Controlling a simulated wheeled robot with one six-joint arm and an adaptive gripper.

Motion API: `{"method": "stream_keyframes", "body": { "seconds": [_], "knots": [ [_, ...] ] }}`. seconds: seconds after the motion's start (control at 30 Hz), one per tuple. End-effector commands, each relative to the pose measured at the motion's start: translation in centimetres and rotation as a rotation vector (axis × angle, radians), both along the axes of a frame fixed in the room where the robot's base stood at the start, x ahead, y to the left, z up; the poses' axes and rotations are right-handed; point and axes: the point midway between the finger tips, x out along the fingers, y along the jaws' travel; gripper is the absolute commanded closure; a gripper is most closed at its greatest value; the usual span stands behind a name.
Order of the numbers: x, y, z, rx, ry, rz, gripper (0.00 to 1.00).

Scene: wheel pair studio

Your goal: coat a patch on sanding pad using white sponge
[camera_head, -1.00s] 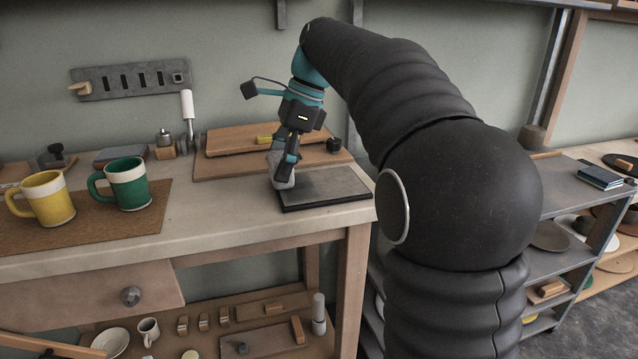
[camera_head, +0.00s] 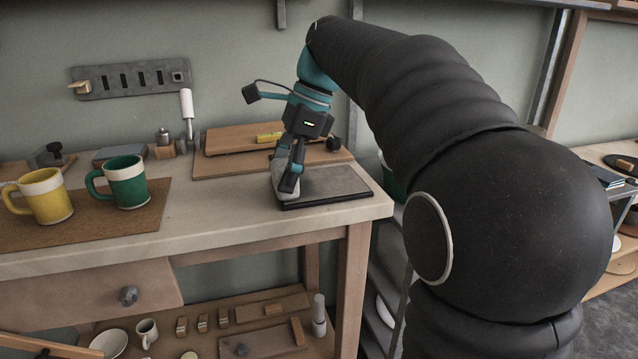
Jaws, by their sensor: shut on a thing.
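The sanding pad (camera_head: 335,186) is a flat dark grey slab near the right end of the bench top. My gripper (camera_head: 288,186) is over its left part, pointing down. It is shut on the white sponge (camera_head: 279,180), a pale block partly hidden by the fingers. The sponge's lower end is at the pad's left edge and looks to touch it, though the exact contact is hidden. No clear coated patch can be made out on the pad.
A green mug (camera_head: 127,183) and a yellow mug (camera_head: 45,197) stand on a brown mat (camera_head: 95,228) at the left. Wooden boards (camera_head: 228,140) lie behind the pad. A white-handled tool (camera_head: 187,106) stands at the back. Bench (camera_head: 215,215) between mat and pad is clear.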

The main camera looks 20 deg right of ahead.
Motion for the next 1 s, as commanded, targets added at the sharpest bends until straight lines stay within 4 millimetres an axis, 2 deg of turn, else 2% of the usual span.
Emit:
{"method": "stream_keyframes", "body": {
  "seconds": [0.27,0.73,1.0],
  "knots": [
    [0.2,0.0,0.1,0.0,0.0,0.0,0.62],
    [4.0,0.0,-0.3,0.0,0.001,0.0,0.62],
    [4.2,0.0,-0.4,-0.001,0.001,-0.001,0.62]
  ]
}}
